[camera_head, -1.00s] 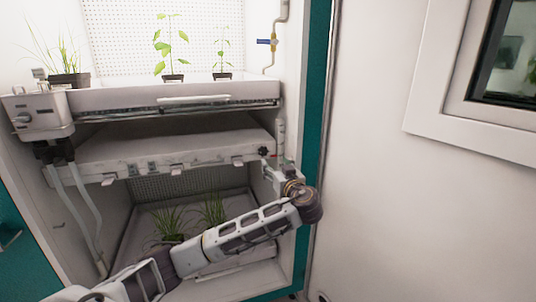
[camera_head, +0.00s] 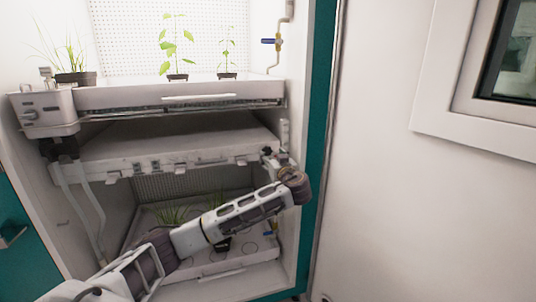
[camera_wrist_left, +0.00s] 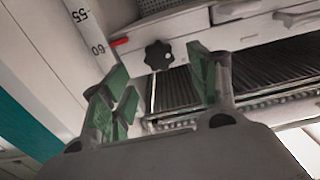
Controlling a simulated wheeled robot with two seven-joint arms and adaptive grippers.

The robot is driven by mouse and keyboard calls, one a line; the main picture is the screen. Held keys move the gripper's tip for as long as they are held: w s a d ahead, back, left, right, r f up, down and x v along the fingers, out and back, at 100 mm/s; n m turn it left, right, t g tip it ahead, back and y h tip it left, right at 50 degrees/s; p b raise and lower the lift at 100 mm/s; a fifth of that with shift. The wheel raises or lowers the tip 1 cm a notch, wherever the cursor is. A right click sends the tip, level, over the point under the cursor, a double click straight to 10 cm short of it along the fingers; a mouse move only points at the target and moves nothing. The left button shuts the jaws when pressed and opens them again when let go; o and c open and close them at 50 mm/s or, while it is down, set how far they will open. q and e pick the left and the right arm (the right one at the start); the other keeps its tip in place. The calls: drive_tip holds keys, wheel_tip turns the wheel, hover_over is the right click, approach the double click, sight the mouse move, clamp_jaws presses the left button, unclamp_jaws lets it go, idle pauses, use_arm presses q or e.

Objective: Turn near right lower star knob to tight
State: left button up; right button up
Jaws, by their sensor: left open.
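A dark star knob (camera_head: 267,150) sits at the right end of the middle shelf's front edge. In the left wrist view the black lobed knob (camera_wrist_left: 158,55) shows clearly, beyond the fingertips and between them. My left gripper (camera_wrist_left: 158,88) is open, with green-padded fingers on either side and nothing between them. A gap seems to remain between the fingers and the knob. In the head view the left gripper (camera_head: 272,161) is small, just below the knob, and partly hidden by my wrist.
A scale marked 55 and 60 with a red pointer (camera_wrist_left: 119,42) stands left of the knob in the wrist view. The middle shelf (camera_head: 180,145) lies under a tray (camera_head: 190,92) with potted plants. The chamber's right wall and teal frame (camera_head: 318,120) are close to my wrist.

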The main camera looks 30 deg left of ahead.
sight(268, 151)
use_arm(q)
drive_tip(key=x, duration=0.3)
drive_tip(key=shift+w+a, duration=0.15)
drive_tip(key=shift+b+x, duration=0.4)
drive_tip(key=shift+x, duration=0.8)
use_arm(e)
drive_tip(key=shift+s+a+f, duration=0.1)
drive_tip(key=shift+a+f, duration=0.05)
drive_tip(key=shift+f, duration=0.4)
drive_tip(key=shift+a+f, duration=0.1)
drive_tip(key=shift+f, duration=0.45)
drive_tip(key=shift+r, duration=0.1)
use_arm(q)
drive_tip(key=shift+c, duration=1)
drive_tip(key=c, duration=0.8)
use_arm(e)
drive_tip(key=shift+w+a+r, duration=0.1)
drive_tip(key=shift+w+r, duration=0.1)
drive_tip(key=shift+r, duration=0.05)
